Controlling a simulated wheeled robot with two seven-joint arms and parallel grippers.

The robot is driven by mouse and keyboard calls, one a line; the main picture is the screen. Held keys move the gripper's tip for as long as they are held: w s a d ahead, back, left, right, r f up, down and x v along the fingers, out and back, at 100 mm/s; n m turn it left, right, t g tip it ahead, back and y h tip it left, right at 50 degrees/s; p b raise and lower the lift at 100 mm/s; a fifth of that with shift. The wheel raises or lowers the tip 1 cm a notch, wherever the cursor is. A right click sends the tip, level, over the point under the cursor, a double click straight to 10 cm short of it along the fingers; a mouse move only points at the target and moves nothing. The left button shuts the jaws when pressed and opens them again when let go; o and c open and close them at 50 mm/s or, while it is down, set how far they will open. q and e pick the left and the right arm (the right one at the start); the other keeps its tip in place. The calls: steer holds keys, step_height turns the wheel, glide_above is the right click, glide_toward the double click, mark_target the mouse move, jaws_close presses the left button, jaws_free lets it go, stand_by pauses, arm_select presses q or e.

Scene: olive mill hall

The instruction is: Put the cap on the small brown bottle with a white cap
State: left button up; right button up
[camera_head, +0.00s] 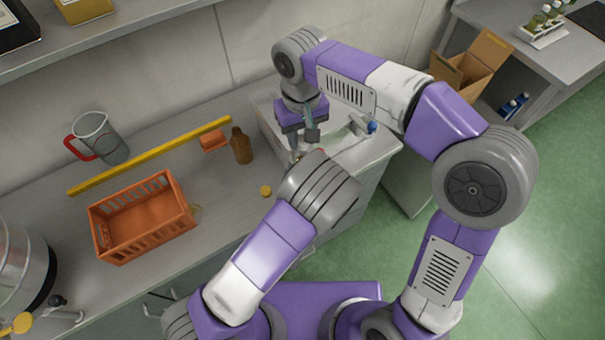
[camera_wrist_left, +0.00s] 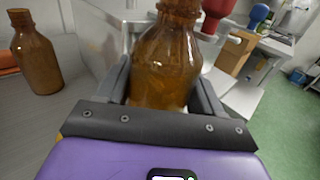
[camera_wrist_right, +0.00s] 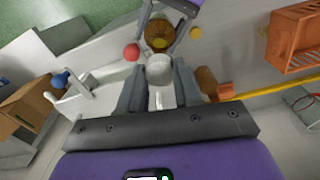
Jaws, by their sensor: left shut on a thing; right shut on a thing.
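My left gripper is shut around the body of a brown bottle (camera_wrist_left: 166,65), which stands upright between the fingers (camera_wrist_left: 165,92). Its top runs out of the left wrist view, and my own left wrist hides it in the head view. The right wrist view shows this bottle (camera_wrist_right: 157,32) from above, with no cap visible on it. My right gripper (camera_head: 297,148) points down and is shut on the white cap (camera_wrist_right: 159,70), seen between its fingers (camera_wrist_right: 160,88). The cap looks close to the bottle's mouth; whether they touch I cannot tell.
A second brown bottle (camera_head: 241,147) stands on the counter beside an orange block (camera_head: 213,141). A blue-knobbed tap (camera_head: 370,127) is at the right.

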steer(key=shift+f, duration=2)
steer(key=shift+s+f, duration=0.1)
steer(key=shift+f, duration=0.8)
steer(key=shift+f, duration=0.6)
